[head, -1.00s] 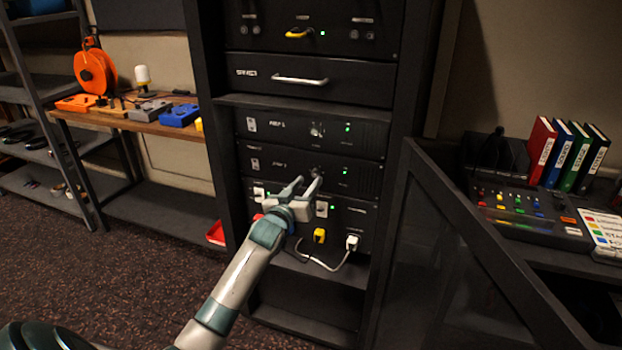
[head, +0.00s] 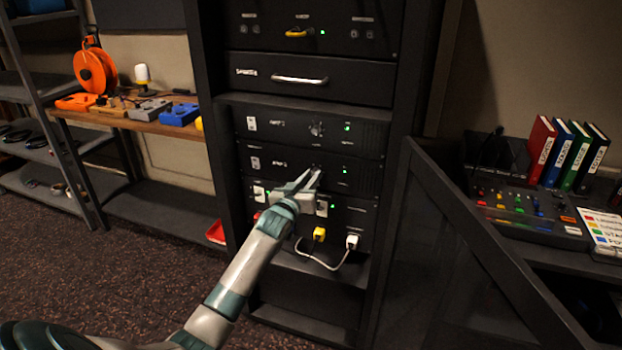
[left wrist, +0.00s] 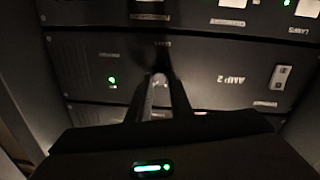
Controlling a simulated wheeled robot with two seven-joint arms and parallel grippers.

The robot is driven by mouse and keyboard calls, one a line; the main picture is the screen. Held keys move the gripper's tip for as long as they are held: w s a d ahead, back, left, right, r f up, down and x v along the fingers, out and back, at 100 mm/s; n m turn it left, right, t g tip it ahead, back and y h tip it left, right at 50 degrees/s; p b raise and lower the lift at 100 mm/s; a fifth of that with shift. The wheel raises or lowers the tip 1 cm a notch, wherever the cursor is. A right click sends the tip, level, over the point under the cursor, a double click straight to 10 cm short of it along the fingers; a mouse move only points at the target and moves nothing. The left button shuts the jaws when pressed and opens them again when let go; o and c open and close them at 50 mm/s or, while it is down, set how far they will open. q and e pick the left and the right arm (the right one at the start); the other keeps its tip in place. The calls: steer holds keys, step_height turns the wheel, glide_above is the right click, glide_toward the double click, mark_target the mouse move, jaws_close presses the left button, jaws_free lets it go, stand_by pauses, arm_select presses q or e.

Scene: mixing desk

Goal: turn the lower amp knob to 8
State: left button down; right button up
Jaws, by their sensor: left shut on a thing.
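The lower amp (head: 265,163), labelled AMP 2, is a black panel in the rack with a white switch at its left and a lit green light (head: 345,170) at its right. In the left wrist view the amp panel (left wrist: 205,65) appears upside down. My left gripper (head: 311,175) reaches the middle of this panel, shut on the lower amp knob (left wrist: 160,82). The knob shows only as a pale piece between the dark fingers in the left wrist view; its pointer and scale cannot be read. My right gripper is out of view.
The upper amp (head: 290,130) with its own knob (head: 317,129) sits just above. Below is a panel with a yellow plug (head: 319,234) and a white plug (head: 352,242) on a cable. A dark slanted frame (head: 450,230) stands right of the rack.

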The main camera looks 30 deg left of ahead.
arm_select(q)
steer(key=shift+r+m+p, duration=0.1)
steer(key=shift+m+p, duration=0.2)
steer(key=shift+m, duration=0.1)
steer(key=m+p, duration=0.2)
steer(key=m, duration=0.2)
steer(key=shift+r+p, duration=0.1)
steer(key=shift+p, duration=0.2)
steer(key=shift+d+m+p, duration=0.1)
steer(key=shift+m+p, duration=1.05)
steer(key=shift+m, duration=2.35)
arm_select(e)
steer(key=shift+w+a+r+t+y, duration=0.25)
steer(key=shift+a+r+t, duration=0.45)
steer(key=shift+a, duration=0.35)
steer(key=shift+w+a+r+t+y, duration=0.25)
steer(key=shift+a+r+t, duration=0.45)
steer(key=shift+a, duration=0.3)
